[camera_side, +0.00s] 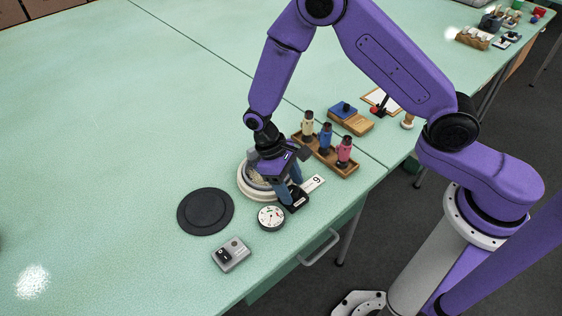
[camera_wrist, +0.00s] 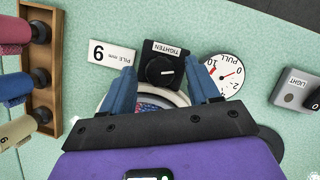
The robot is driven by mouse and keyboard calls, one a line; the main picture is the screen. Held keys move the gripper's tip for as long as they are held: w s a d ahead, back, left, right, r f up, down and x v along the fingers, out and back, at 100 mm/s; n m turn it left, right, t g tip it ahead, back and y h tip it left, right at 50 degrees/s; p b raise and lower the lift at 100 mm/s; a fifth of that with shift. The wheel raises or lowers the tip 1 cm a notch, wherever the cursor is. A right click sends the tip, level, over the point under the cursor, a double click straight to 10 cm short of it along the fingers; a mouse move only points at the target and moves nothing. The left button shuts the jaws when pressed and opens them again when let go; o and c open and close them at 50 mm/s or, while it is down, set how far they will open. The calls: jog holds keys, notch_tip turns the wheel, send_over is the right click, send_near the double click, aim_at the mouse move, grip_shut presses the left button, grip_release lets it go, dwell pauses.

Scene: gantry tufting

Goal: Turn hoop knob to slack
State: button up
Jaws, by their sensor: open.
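The hoop knob (camera_wrist: 160,70) is a round black knob with a white pointer line, on a black block (camera_wrist: 148,48) labelled TIGHTEN. In the wrist view the pointer line lies roughly sideways, toward the right. My gripper (camera_wrist: 160,73) is open, with one blue finger on either side of the knob; I cannot tell whether they touch it. In the side view my gripper (camera_side: 289,192) is low over the block (camera_side: 297,203) and mostly hides the knob. The hoop (camera_side: 245,187), a pale ring with patterned cloth, is partly hidden by my gripper.
A white PULL dial (camera_wrist: 222,75) with a red needle sits beside the block. Near it are a grey LIGHT switch box (camera_wrist: 292,90), a card marked 6 (camera_wrist: 110,54), a black disc (camera_side: 205,211) and a wooden rack (camera_side: 335,161) of coloured spools. The left tabletop is clear.

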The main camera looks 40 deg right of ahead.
jog(key=v, duration=1.7)
jog(key=shift+s, duration=0.1)
jog(key=s+a+r+t+y, duration=0.25)
jog(key=a+y, duration=0.25)
jog(key=a, duration=0.3)
jog(key=s+a+r+t+y, duration=0.25)
jog(key=s+a+y, duration=0.2)
jog(key=a, duration=0.45)
jog(key=s+d+f+m+t+h, duration=0.2)
jog(key=s+d+m+h, duration=0.15)
jog(key=d, duration=0.65)
jog(key=s+d+f+m+t+h, duration=0.2)
jog(key=s+d+f+h, duration=0.15)
jog(key=d, duration=0.65)
jog(key=shift+h, duration=0.35)
jog(key=shift+x, duration=8.45)
jog(key=shift+w, duration=0.15)
